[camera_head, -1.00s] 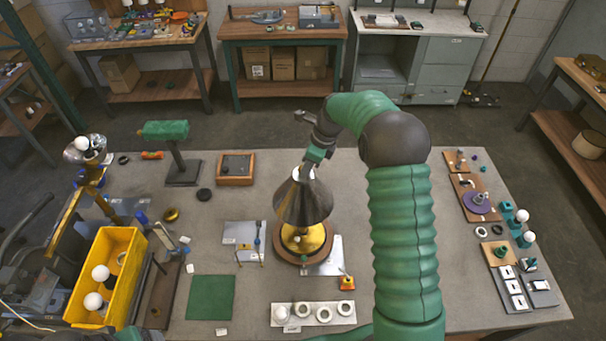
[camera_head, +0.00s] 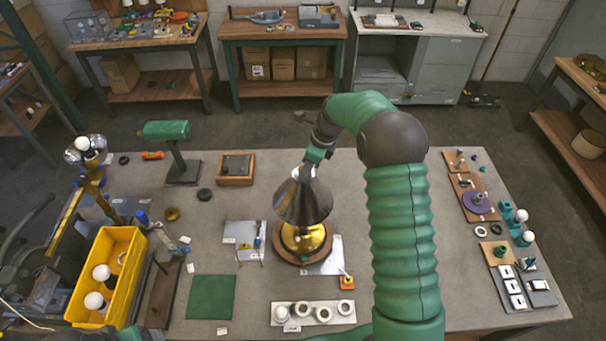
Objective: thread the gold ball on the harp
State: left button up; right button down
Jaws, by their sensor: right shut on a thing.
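The lamp stands on the workbench with a grey metal cone shade (camera_head: 303,200) over its round brass and wood base (camera_head: 303,240). The harp is hidden by the shade, apart from whatever reaches its top. My right arm bends down from above, and its gripper (camera_head: 308,168) is at the peak of the shade. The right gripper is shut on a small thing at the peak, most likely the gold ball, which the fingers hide. Whether the ball touches the harp's tip cannot be told. My left gripper does not show clearly.
A white strip with several rings (camera_head: 314,313) lies in front of the lamp. A green mat (camera_head: 211,297) and a yellow bin (camera_head: 122,262) are to the left. A wooden tray (camera_head: 236,169) is behind left. Small parts on boards line the right edge.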

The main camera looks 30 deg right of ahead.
jog(key=shift+s+a+f, duration=0.15)
jog(key=shift+s+f, duration=0.05)
